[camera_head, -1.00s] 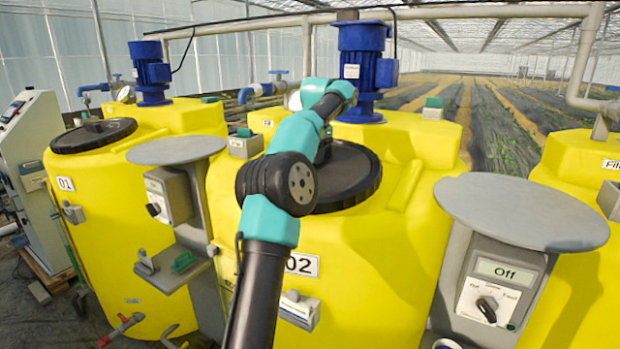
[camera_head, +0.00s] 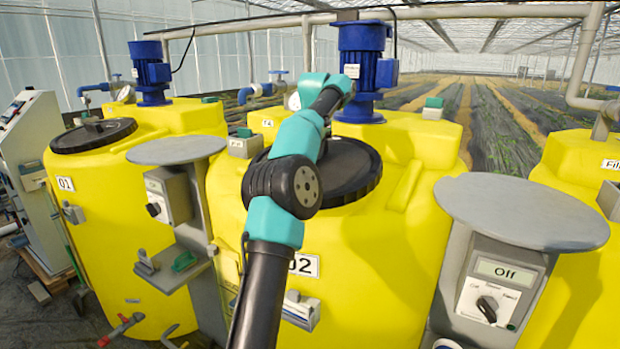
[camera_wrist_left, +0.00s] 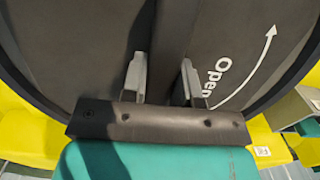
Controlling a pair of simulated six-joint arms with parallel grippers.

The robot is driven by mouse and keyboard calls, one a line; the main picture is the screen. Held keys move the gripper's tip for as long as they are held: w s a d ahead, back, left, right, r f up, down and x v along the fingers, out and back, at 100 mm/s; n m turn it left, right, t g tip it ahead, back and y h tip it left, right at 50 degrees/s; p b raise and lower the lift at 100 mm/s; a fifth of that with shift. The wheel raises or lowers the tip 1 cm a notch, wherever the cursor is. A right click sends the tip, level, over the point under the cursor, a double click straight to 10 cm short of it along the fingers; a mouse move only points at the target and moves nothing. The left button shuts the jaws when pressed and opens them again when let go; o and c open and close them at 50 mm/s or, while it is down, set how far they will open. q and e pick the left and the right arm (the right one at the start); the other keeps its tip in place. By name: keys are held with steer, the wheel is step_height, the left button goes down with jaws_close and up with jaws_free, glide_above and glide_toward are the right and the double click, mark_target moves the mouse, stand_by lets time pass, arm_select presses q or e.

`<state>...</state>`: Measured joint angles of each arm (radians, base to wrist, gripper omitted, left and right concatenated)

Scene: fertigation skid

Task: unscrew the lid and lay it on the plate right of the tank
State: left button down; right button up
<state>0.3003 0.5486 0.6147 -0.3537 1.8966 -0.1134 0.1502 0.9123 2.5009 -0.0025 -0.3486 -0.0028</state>
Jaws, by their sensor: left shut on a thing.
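The black round lid (camera_head: 350,172) sits on top of the yellow tank 02 (camera_head: 370,270) in the head view, partly hidden by my arm. In the left wrist view the lid (camera_wrist_left: 100,45) fills most of the picture, with a raised bar (camera_wrist_left: 172,50) across it and a white "Open" arrow. My left gripper (camera_wrist_left: 165,85) has one finger on each side of that bar and is shut on it. The head view hides the fingers behind my arm. The grey round plate (camera_head: 522,212) right of the tank is empty. My right gripper is not in view.
A blue motor (camera_head: 362,70) stands on the tank just behind the lid. Another grey plate (camera_head: 176,150) is left of the tank, beside tank 01 (camera_head: 105,220). A control box reading "Off" (camera_head: 495,290) sits under the right plate. Pipes run overhead.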

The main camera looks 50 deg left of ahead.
arm_select(q)
steer(key=shift+s+r, duration=0.15)
steer(key=shift+r, duration=0.7)
steer(key=shift+s+r, duration=0.1)
steer(key=shift+r, duration=0.05)
